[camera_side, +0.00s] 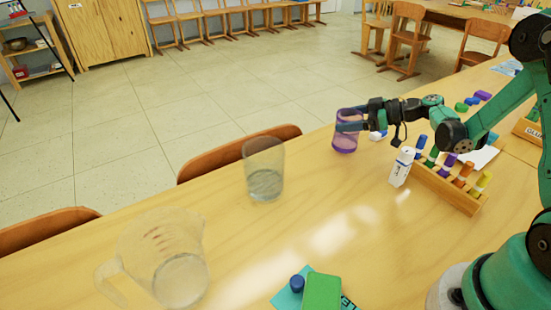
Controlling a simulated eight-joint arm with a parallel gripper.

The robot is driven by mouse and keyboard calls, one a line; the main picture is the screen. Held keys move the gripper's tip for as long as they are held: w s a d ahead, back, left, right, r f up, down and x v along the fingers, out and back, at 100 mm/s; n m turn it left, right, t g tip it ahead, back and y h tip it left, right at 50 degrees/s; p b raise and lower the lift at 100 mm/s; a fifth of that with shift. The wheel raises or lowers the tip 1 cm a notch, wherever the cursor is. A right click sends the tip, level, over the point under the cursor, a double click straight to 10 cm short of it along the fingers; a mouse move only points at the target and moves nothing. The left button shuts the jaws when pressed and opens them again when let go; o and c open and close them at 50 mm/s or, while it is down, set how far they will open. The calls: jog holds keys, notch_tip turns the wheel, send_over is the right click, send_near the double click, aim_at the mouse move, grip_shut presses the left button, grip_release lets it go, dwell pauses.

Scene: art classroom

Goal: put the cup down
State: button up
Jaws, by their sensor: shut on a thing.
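A purple see-through cup (346,143) is at the far edge of the wooden table (240,240), right of the picture's middle. My gripper (352,120) reaches in from the right and is shut on the upper part of the cup. The cup looks about upright. I cannot tell whether its base touches the table or hangs a little above it.
A clear glass with some liquid (265,180) and a clear measuring jug (180,275) stand to the left. The table between glass and carton is free.

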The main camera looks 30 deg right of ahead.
jog(key=shift+f, duration=0.9)
jog(key=o, duration=1.2)
